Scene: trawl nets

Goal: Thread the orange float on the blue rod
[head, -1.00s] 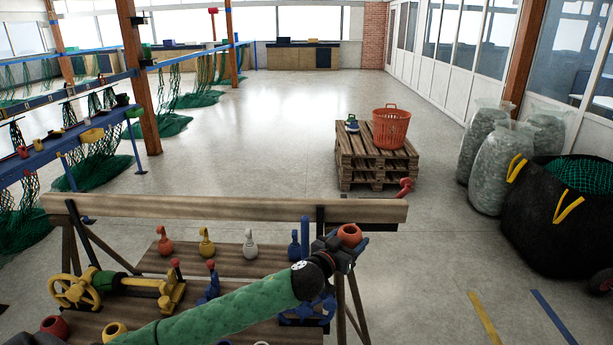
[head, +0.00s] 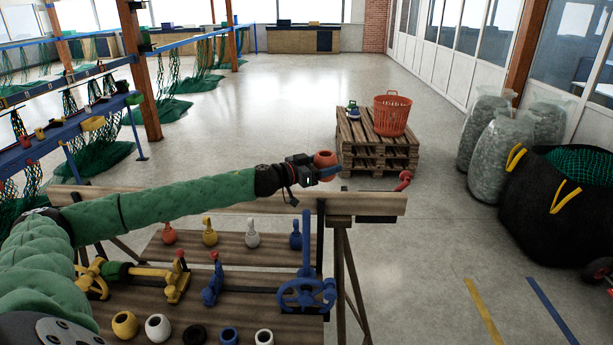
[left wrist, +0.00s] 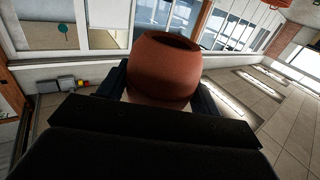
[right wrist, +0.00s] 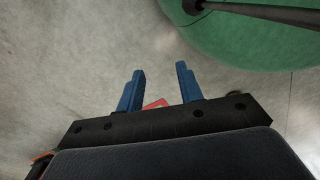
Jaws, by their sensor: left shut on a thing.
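The orange float (head: 325,159) is a round reddish ball with an opening at its top. My left gripper (head: 316,172) is shut on it and holds it in the air. It fills the middle of the left wrist view (left wrist: 163,72), between the blue fingers. The blue rod (head: 306,238) stands upright at the right end of the bench, beside a blue handwheel (head: 288,292). In the head view the float appears above and slightly right of the rod's top, apart from it. My right gripper (right wrist: 160,88) is open and empty in the right wrist view.
Small coloured pieces stand on a wooden board, including a red one (head: 169,234) and a white one (head: 252,234). Several floats, one yellow (head: 125,324), line the bench front. A wooden beam (head: 370,204) runs along the back.

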